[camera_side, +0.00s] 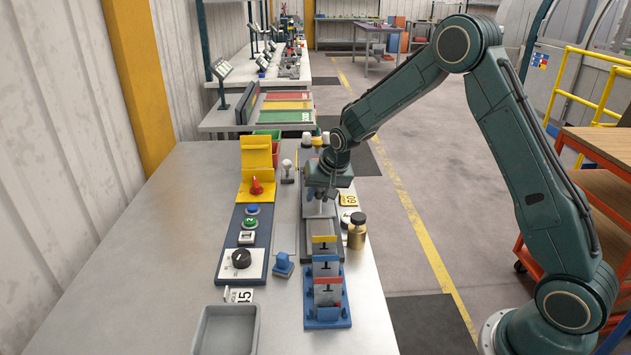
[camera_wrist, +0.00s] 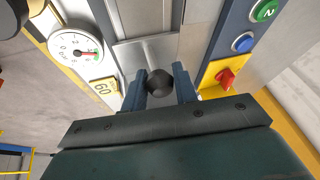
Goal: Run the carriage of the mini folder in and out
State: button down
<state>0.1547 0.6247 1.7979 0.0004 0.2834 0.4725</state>
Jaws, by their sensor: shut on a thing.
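The mini folder (camera_side: 319,238) is a long grey unit on the bench top, under my gripper. In the wrist view its bright metal carriage plate (camera_wrist: 145,55) lies in a grey bed between dark blue edges. A round black knob (camera_wrist: 160,82) stands at the plate's near end. My gripper (camera_side: 320,194) is low over the folder in the side view. In the wrist view the two blue fingers of my gripper (camera_wrist: 165,88) stand on either side of the knob, shut on it.
A control panel (camera_side: 230,262) with buttons and a red switch (camera_side: 256,187) stands left. A brass weight (camera_side: 357,232) and a 60 tag (camera_side: 348,199) are close on the right. A blue rack (camera_side: 311,312) and grey tray (camera_side: 205,333) are in front. The bench's left side is clear.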

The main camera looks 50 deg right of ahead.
jog(key=s+a, duration=0.9)
dwell(0.3)
jog(key=c, duration=1.1)
grip_release()
jog(key=shift+c, duration=0.2)
jog(key=shift+d, duration=0.1)
jog(key=shift+r, duration=0.15)
jog(key=shift+s+r, duration=0.15)
jog(key=shift+r, duration=0.25)
jog(key=v, duration=1.2)
jog(key=shift+r, duration=0.35)
